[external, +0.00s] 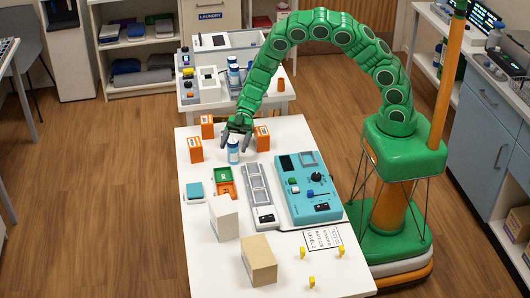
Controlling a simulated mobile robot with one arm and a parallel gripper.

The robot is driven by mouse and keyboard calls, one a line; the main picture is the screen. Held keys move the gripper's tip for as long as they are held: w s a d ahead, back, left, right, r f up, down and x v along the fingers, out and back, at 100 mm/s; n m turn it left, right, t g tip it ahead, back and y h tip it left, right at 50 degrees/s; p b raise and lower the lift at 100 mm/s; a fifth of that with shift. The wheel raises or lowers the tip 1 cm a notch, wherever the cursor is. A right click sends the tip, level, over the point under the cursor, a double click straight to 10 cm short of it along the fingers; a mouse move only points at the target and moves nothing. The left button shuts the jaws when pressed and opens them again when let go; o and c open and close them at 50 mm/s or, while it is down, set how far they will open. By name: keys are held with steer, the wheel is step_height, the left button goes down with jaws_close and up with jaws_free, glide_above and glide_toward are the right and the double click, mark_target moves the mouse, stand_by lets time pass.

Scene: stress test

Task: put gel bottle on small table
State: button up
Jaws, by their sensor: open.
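A small white and blue bottle (233,154), which looks like the gel bottle, stands upright near the far end of the long white table (200,262). My gripper (237,142) points down over it, open, with its dark fingers around or just above the bottle's top. I cannot tell if they touch it. A smaller white table (275,103), likely the small table, stands behind the long one. Similar blue and white bottles (233,74) stand on it.
Orange boxes (196,150) stand close around the bottle, with another box (262,138) just right of my gripper. A teal panel (308,188) and a grey strip (259,195) lie nearer. The small table holds white equipment and an orange cylinder (280,84); its front right looks clear.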

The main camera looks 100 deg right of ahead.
steer(key=v, duration=0.8)
steer(key=shift+d, duration=0.2)
steer(key=shift+r, duration=0.3)
